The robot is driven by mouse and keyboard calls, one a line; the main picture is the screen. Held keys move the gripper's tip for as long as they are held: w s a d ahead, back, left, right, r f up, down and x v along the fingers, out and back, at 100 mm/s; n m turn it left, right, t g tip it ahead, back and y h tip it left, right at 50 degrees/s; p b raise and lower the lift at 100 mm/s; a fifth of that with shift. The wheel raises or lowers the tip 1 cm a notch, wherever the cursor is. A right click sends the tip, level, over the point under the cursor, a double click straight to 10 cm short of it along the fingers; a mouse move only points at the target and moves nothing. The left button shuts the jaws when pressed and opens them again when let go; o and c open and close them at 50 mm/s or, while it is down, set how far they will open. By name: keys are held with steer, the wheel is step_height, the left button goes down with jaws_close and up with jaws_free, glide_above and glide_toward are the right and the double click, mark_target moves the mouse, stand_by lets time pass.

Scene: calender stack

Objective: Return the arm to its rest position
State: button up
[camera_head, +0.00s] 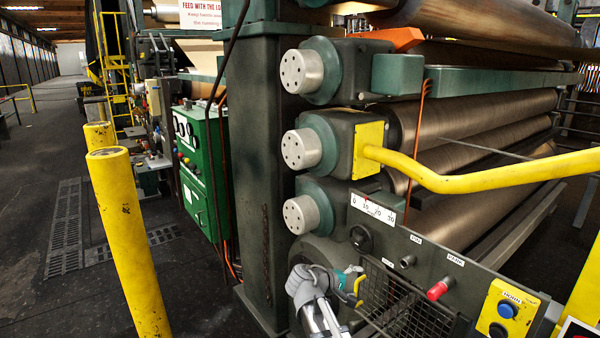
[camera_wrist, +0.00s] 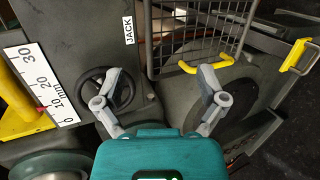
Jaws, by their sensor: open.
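My gripper (camera_head: 350,282) is at the lower middle of the head view, in front of the machine's lower side frame. Part of my grey arm (camera_head: 315,300) shows beside its teal body. In the wrist view my gripper (camera_wrist: 160,78) is open, with its two grey fingers wide apart and nothing between them. The left finger overlaps a black handwheel (camera_wrist: 88,92) in the picture. The right fingertip appears just below a yellow handle (camera_wrist: 207,65) on a wire mesh guard (camera_wrist: 203,32). I cannot tell whether either finger touches anything.
The calender's rolls (camera_head: 480,120) and a yellow rail (camera_head: 480,180) stand at the right. A panel with a red knob (camera_head: 438,289) and a blue button (camera_head: 507,310) is at lower right. A yellow bollard (camera_head: 130,245) stands left. The floor aisle at far left is clear.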

steer(key=s+f+m+g+y+p, duration=0.2)
steer(key=s+f+m+g+y, duration=0.1)
steer(key=s+y, duration=0.3)
steer(key=s+d+f+m+g+y+p, duration=0.1)
steer(key=s+f+m+g+y+p, duration=0.2)
steer(key=s+y, duration=0.3)
steer(key=shift+s+m, duration=0.4)
steer(key=shift+s, duration=2.2)
